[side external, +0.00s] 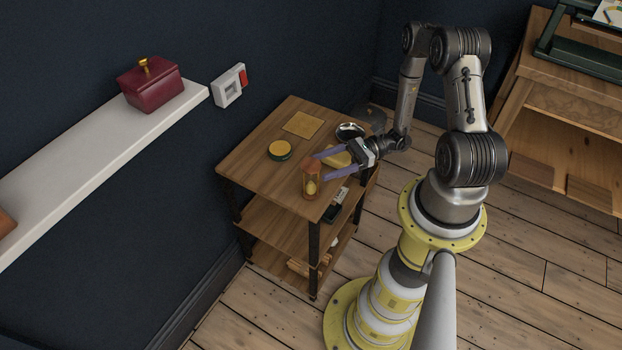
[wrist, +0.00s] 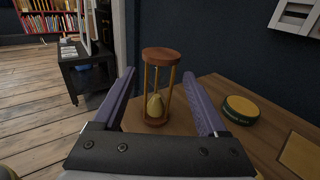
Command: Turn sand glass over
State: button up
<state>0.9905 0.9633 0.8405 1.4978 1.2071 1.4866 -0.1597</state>
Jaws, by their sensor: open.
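The sand glass (side external: 311,180) stands upright near the front corner of the small wooden table's top (side external: 262,168). It has round wooden end caps and thin posts, and in the wrist view (wrist: 158,88) its yellow sand lies in the lower bulb. My gripper (side external: 325,166) is open, its two purple fingers pointing level toward the sand glass. In the wrist view my gripper (wrist: 165,80) has one finger on each side of the sand glass, with a visible gap on both sides. I cannot tell how far the fingertips reach along it.
A round green and yellow tin (side external: 280,150) and a flat tan square (side external: 303,124) lie on the tabletop. A dark-rimmed bowl (side external: 350,131) and a yellowish item (side external: 338,158) are near my wrist. A white wall shelf (side external: 95,165) holds a dark red box (side external: 150,85).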

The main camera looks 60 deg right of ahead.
aim_at(311, 180)
jog(key=shift+w+a+f+t, duration=0.1)
jog(key=shift+w+a+t, duration=0.2)
jog(key=shift+a, duration=0.15)
jog(key=shift+x, duration=3.35)
grip_shut()
